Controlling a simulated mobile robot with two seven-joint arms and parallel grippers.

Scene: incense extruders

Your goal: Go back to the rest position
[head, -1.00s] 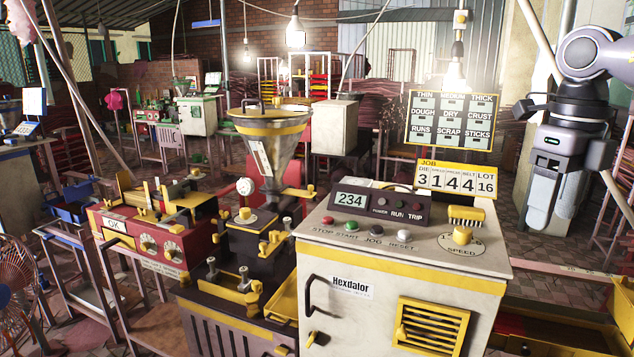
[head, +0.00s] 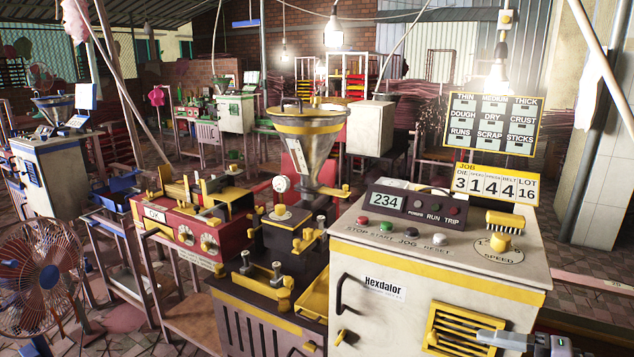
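My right gripper (head: 490,339) shows at the bottom right edge of the head view, reaching in from the right with its pale fingers pointing left. It is in front of the lower part of the white Hexdalor cabinet (head: 390,318), near its yellow vent (head: 455,322). Whether the fingers are open or shut cannot be told, and nothing is seen between them. Most of the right arm is out of the picture. My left gripper is not in view.
The cabinet carries a display reading 234 (head: 387,201), several buttons and a yellow speed knob (head: 500,241). Left of it stands the extruder with its metal hopper (head: 318,150), then a red machine (head: 165,228). A fan (head: 42,275) stands at the lower left. Brick floor shows between the machines.

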